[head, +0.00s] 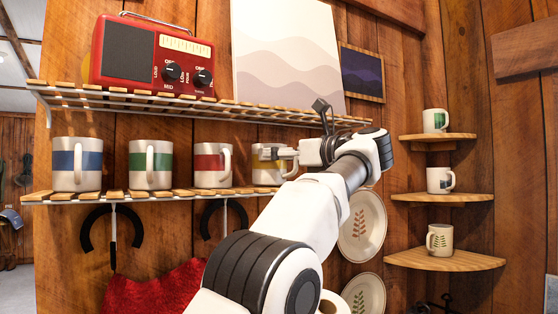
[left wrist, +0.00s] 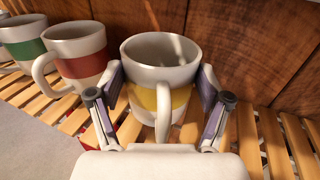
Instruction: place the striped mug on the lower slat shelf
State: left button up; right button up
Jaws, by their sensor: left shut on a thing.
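A white mug with a yellow stripe (head: 268,172) is at the right end of the row on the lower slat shelf (head: 120,195). It is upright, its base at slat level. I cannot tell if it bears fully on the slats. In the left wrist view the yellow-striped mug (left wrist: 160,60) sits between the fingers, its handle towards me. My left gripper (head: 283,153) is shut on this mug, a finger pad on each side; the left wrist view shows both fingers (left wrist: 160,88). My right gripper is in neither view.
Mugs with blue (head: 78,164), green (head: 151,164) and red (head: 212,164) stripes stand to the left on the same shelf. The upper slat shelf (head: 240,107) with a red radio (head: 150,57) is above. Corner shelves (head: 445,258) with mugs are at right. Bare slats (left wrist: 285,145) lie right of the held mug.

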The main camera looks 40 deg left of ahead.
pick_arm(q)
jog(key=shift+w+a+f, duration=0.1)
jog(key=shift+a, duration=0.4)
jog(key=o, duration=1.6)
jog(key=shift+a+f, duration=0.1)
jog(key=shift+a, duration=0.25)
jog(key=shift+o, duration=0.2)
jog(key=shift+d, duration=0.5)
jog(key=shift+r, duration=0.25)
jog(key=shift+d+f, duration=0.15)
jog(key=shift+d, duration=0.05)
jog(key=d+p, duration=0.1)
jog(key=d, duration=1)
jog(key=shift+s, duration=0.3)
